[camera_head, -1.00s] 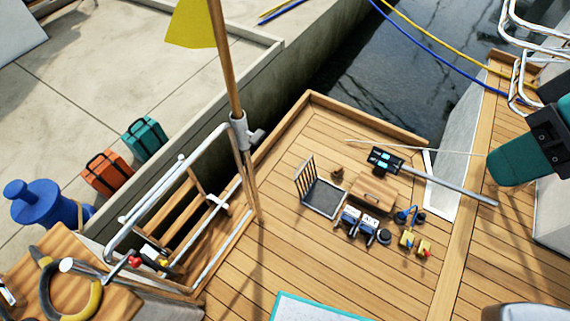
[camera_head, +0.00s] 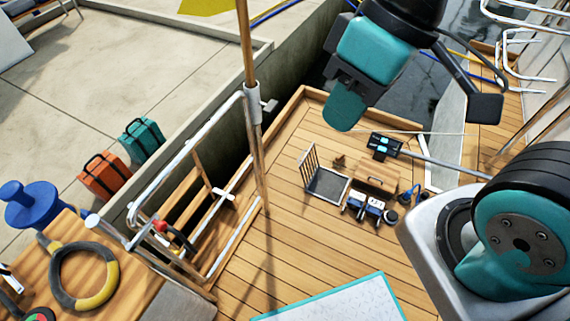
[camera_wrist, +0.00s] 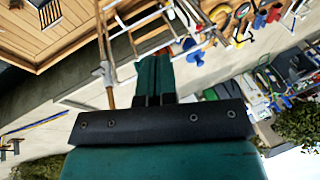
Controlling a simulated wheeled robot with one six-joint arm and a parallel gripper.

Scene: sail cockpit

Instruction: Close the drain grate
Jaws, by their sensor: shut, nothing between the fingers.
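The drain grate (camera_head: 309,163) is a small barred panel on the wooden deck in the head view. It stands upright along the left edge of a dark square drain opening (camera_head: 327,184). The grate also shows in the wrist view (camera_wrist: 48,12), at the top left corner. My gripper (camera_head: 344,110) is teal and shut, with nothing in it. In the head picture it appears above the grate, apart from it. In the wrist view the closed fingers (camera_wrist: 154,72) point away from the grate, toward the railing.
A wooden box (camera_head: 376,177) and a black device with a long rod (camera_head: 384,145) lie right of the drain. Blue-and-white items (camera_head: 363,206) stand just below. A flag pole (camera_head: 252,90) and a white railing (camera_head: 190,150) rise on the left.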

